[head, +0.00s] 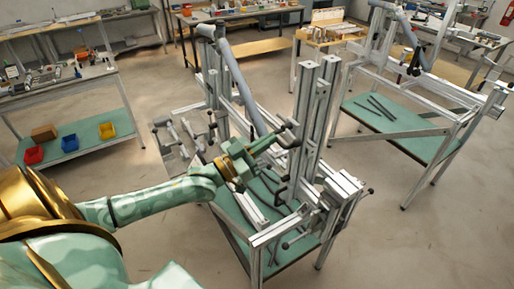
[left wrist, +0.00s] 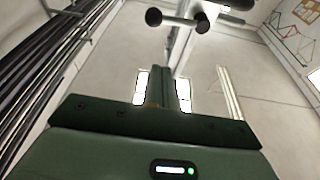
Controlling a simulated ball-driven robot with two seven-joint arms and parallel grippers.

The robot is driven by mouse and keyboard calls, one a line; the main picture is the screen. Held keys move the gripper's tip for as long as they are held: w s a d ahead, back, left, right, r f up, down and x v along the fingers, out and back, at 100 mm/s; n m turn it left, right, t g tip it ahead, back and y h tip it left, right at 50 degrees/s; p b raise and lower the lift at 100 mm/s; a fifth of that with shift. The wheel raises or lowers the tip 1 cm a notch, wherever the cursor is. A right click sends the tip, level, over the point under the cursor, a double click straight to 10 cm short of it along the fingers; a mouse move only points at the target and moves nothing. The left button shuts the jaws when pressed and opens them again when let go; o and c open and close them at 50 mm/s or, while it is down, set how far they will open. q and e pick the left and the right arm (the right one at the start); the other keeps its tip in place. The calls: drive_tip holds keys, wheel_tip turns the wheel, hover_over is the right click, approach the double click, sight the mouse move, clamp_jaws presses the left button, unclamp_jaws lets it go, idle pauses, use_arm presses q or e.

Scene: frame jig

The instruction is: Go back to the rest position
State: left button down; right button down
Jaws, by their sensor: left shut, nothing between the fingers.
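My left arm comes in from the left in the head view. Its green left gripper (head: 274,138) is shut and empty, its fingertips close to a dark clamp handle (head: 289,136) on the frame jig (head: 306,110). I cannot tell whether they touch. In the left wrist view the shut fingers (left wrist: 170,80) point away from the camera, and a dark T-shaped handle (left wrist: 178,20) shows beyond them. A grey tube (head: 240,84) slants down across the jig. My right gripper is not in view.
A second jig (head: 440,84) with a green shelf stands at the right. Workbenches with tools (head: 60,86) line the left and back. Red, blue and yellow bins (head: 69,142) sit on the left bench's lower shelf. The floor (head: 400,250) at the front right is clear.

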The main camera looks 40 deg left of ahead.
use_arm(q)
drive_tip(key=v, duration=0.2)
drive_tip(key=shift+s+a, duration=0.1)
drive_tip(key=shift+s, duration=0.25)
